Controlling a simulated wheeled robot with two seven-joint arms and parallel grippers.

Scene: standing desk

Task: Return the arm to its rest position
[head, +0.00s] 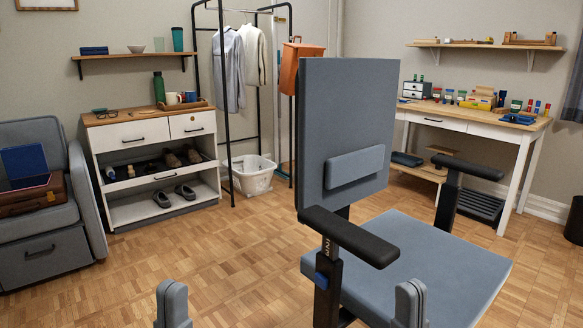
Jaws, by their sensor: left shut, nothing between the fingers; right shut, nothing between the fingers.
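My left gripper (172,304) shows at the bottom edge of the head view, left of centre, over the wooden floor. Its grey fingers are shut and empty. My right gripper (410,303) shows at the bottom edge, right of centre, in front of the blue-grey chair seat (440,255). Its fingers are also shut and empty. Only the upper parts of both grippers show; the arms behind them are out of view.
A large chair with a tall blue-grey back (347,105) and a black armrest (350,236) stands close, right of centre. A white desk (460,122) stands behind it. A shoe cabinet (152,135), laundry basket (250,175) and armchair (45,255) stand further back left. Parquet floor (225,262) is clear left of centre.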

